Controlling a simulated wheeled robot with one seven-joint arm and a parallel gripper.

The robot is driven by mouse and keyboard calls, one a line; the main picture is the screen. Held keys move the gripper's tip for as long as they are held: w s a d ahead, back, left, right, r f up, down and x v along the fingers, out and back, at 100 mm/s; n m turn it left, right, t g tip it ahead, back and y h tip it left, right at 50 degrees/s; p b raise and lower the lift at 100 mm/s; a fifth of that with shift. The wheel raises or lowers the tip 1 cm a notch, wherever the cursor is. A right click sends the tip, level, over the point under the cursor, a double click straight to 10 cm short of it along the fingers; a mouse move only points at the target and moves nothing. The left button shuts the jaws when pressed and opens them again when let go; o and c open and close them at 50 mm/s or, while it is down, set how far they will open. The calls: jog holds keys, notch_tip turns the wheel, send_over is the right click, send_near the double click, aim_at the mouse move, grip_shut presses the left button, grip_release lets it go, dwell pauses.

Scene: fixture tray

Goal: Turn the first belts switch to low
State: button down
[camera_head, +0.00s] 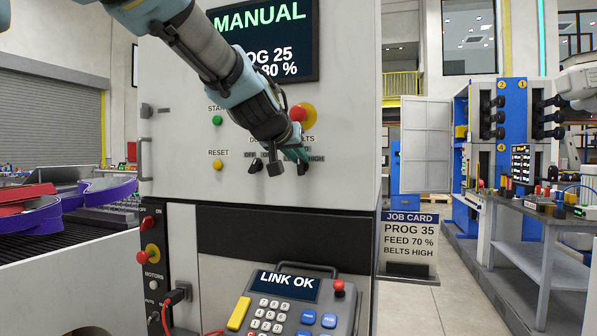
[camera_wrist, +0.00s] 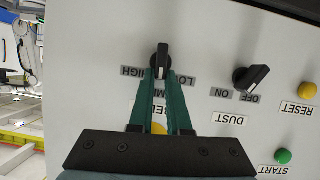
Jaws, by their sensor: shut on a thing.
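The belts switch (camera_wrist: 161,58) is a black knob on the pale panel, between the LOW and HIGH labels in the upside-down wrist view. Its handle stands about upright there, not clearly turned to either label. My gripper (camera_wrist: 161,77) has its green fingers closed around the knob's near end. In the head view my gripper (camera_head: 296,154) is at the panel, and the belts switch (camera_head: 303,169) shows only partly below it beside HIGH. The fingers cover part of the BELTS label.
The dust switch (camera_wrist: 250,78) sits close beside the belts switch. A red emergency button (camera_head: 298,113) is just above my gripper. Green start (camera_head: 217,120) and yellow reset (camera_head: 217,165) buttons are at left. A job card (camera_head: 409,245) reads BELTS HIGH. A keypad pendant (camera_head: 290,300) is below.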

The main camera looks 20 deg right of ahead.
jog(key=b, duration=0.4)
jog(key=shift+w+a+f+n+b, duration=0.1)
jog(key=shift+f+n+b, duration=0.25)
jog(key=shift+n, duration=0.05)
jog(key=n+g+h+b, duration=0.1)
jog(key=b, duration=0.3)
jog(key=shift+w+a, duration=0.1)
jog(key=shift+w, duration=0.05)
jog(key=n+b, duration=0.1)
jog(key=b, duration=0.1)
jog(key=n+h+b, duration=0.1)
jog(key=b, duration=0.2)
jog(key=n+g+h+b, duration=0.1)
jog(key=b, duration=0.2)
jog(key=shift+w+a+n, duration=0.35)
jog(key=shift+a+n, duration=0.05)
jog(key=c, duration=0.9)
grip_release()
jog(key=shift+o, duration=0.2)
jog(key=shift+a, duration=0.1)
